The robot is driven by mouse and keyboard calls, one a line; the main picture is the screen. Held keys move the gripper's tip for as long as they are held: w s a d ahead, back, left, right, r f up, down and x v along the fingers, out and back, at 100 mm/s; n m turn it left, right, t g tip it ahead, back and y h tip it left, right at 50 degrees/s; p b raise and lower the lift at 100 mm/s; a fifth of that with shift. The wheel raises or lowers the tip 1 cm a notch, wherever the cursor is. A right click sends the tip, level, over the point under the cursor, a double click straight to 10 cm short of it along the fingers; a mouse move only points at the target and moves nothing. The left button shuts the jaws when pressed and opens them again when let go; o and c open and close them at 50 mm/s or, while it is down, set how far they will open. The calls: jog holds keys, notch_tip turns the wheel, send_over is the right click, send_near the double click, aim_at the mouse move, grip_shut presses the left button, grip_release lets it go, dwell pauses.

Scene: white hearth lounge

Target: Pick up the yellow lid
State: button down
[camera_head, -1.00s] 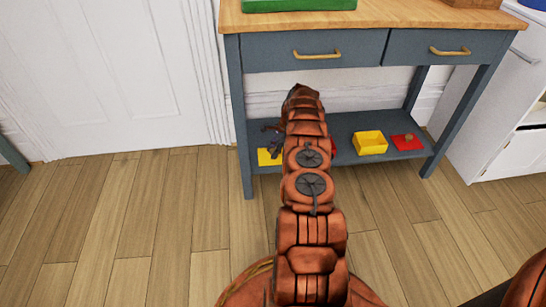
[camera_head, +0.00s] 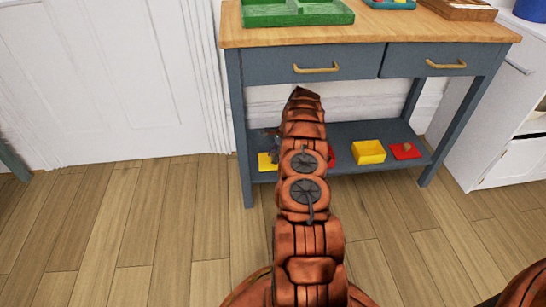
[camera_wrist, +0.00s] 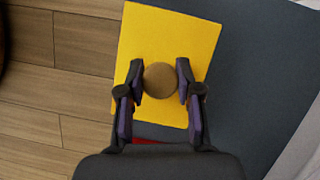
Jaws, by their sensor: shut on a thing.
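The yellow lid (camera_wrist: 190,40) is a flat square with a round brown knob (camera_wrist: 160,79) in its middle. In the wrist view my gripper (camera_wrist: 160,82) has one finger on each side of the knob, shut on it. In the head view the yellow lid (camera_head: 266,161) shows at the left end of the console's lower shelf (camera_head: 345,134). My arm hides part of it and most of my gripper there. I cannot tell whether the lid touches the shelf.
A yellow box (camera_head: 368,152) and a red lid (camera_head: 405,151) stand further right on the shelf. A red thing shows partly behind my arm. The drawers (camera_head: 310,70) and tabletop (camera_head: 370,32) are above. A green tray (camera_head: 297,13) is on top. The floor in front is clear.

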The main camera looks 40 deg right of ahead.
jog(key=s+a+r+p, duration=0.1)
jog(key=s+a+p, duration=0.3)
jog(key=s, duration=1)
jog(key=shift+s+a+r, duration=0.2)
jog(key=shift+s+a, duration=0.1)
jog(key=shift+a, duration=0.05)
jog(key=shift+a, duration=0.1)
